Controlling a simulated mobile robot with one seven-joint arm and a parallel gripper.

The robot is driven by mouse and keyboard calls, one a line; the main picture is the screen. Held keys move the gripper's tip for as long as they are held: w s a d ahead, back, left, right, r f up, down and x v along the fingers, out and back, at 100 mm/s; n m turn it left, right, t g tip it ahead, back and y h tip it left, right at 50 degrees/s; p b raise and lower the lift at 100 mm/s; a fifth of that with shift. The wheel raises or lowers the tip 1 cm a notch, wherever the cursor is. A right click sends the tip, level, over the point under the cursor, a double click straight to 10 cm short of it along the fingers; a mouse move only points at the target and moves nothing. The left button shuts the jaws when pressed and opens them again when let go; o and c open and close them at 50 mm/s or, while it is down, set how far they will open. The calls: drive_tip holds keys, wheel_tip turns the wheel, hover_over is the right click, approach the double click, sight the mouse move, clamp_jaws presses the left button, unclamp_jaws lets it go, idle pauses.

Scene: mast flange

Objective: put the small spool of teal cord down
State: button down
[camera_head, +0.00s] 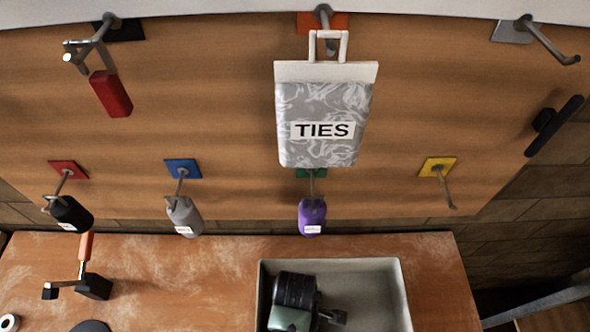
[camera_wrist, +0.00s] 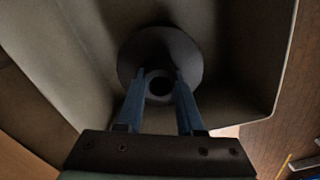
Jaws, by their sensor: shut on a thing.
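In the wrist view the spool (camera_wrist: 160,45) shows end-on as a dark round flange with a ring-shaped hub; its teal cord cannot be made out in the dim light. My gripper (camera_wrist: 163,76) is shut on it, with one blue finger at each side of the hub. The spool is over or in the pale grey tray (camera_wrist: 285,50), near its walls. I cannot tell whether it touches the tray floor. In the head view the tray (camera_head: 403,300) stands on the bench, and my dark wrist reaches into it; the spool is not clearly visible there.
The board above has hooks with a TIES bag (camera_head: 323,150), a red-handled item (camera_head: 110,93), and black, grey and purple (camera_head: 312,217) items. The yellow-backed hook (camera_head: 440,180) is empty. An orange-handled tool (camera_head: 86,247) stands on the bench (camera_head: 190,280) at left; the bench middle is clear.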

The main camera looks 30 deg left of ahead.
drive_tip(key=shift+f, duration=0.2)
drive_tip(key=c, duration=0.5)
unclamp_jaws()
wheel_tip(320, 180, up, 12)
drive_tip(key=shift+r+b, duration=0.25)
drive_tip(key=shift+b, duration=0.1)
